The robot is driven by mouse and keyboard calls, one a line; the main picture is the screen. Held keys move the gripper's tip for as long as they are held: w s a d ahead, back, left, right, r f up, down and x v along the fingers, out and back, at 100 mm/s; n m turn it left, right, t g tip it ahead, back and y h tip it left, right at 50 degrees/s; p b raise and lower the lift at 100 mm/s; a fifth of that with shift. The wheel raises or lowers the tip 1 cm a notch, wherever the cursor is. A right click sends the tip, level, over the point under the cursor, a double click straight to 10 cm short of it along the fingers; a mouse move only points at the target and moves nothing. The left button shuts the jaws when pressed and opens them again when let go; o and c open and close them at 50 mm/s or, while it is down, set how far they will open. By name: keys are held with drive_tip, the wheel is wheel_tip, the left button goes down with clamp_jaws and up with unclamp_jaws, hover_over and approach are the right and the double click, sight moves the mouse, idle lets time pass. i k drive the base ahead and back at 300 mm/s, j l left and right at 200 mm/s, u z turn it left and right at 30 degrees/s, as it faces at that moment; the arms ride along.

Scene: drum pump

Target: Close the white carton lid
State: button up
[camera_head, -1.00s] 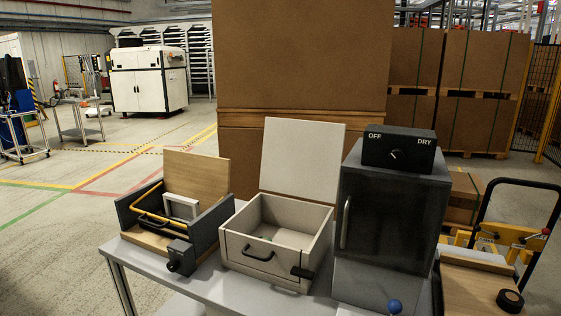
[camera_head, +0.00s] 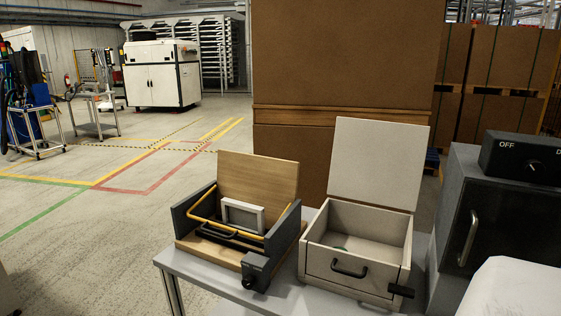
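The white carton (camera_head: 330,268) stands on the grey table, right of the middle of the head view. Its lid (camera_head: 378,163) is open and stands almost upright at the back edge, leaning slightly back. My gripper is not in view. A white rounded shape at the lower right seems to be part of my arm.
A wood and grey box (camera_head: 236,217) with a yellow bar and raised wooden panel stands left of the carton. A dark cabinet (camera_head: 507,222) with an OFF/DRY dial stands to the right. Large brown cartons (camera_head: 345,60) rise behind. Open floor lies left of the table (camera_head: 207,283).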

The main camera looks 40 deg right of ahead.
sight(380, 162)
drive_tip(key=i+j+u, duration=0.15)
drive_tip(key=i+u, duration=0.2)
drive_tip(key=i, duration=0.15)
drive_tip(key=i+u, duration=0.3)
drive_tip(key=i, duration=1.5)
drive_tip(key=i+z, duration=0.2)
drive_tip(key=i, duration=0.4)
drive_tip(key=i+j+z, duration=0.2)
drive_tip(key=i, duration=0.35)
drive_tip(key=i+l+z, duration=0.1)
drive_tip(key=i+z, duration=0.85)
drive_tip(key=i+l+z, duration=0.1)
drive_tip(key=i+z, duration=0.65)
drive_tip(key=z, duration=0.2)
drive_tip(key=i+z, duration=0.35)
drive_tip(key=i, duration=0.2)
drive_tip(key=i+z, duration=0.4)
drive_tip(key=i+j+z, duration=0.1)
drive_tip(key=i+z, duration=0.4)
drive_tip(key=i+j+z, duration=0.25)
drive_tip(key=i+z, duration=0.35)
drive_tip(key=z, duration=0.25)
drive_tip(key=i+j+z, duration=0.15)
drive_tip(key=z, duration=0.2)
drive_tip(key=i+j+z, duration=0.1)
drive_tip(key=z, duration=0.3)
drive_tip(key=j, duration=0.1)
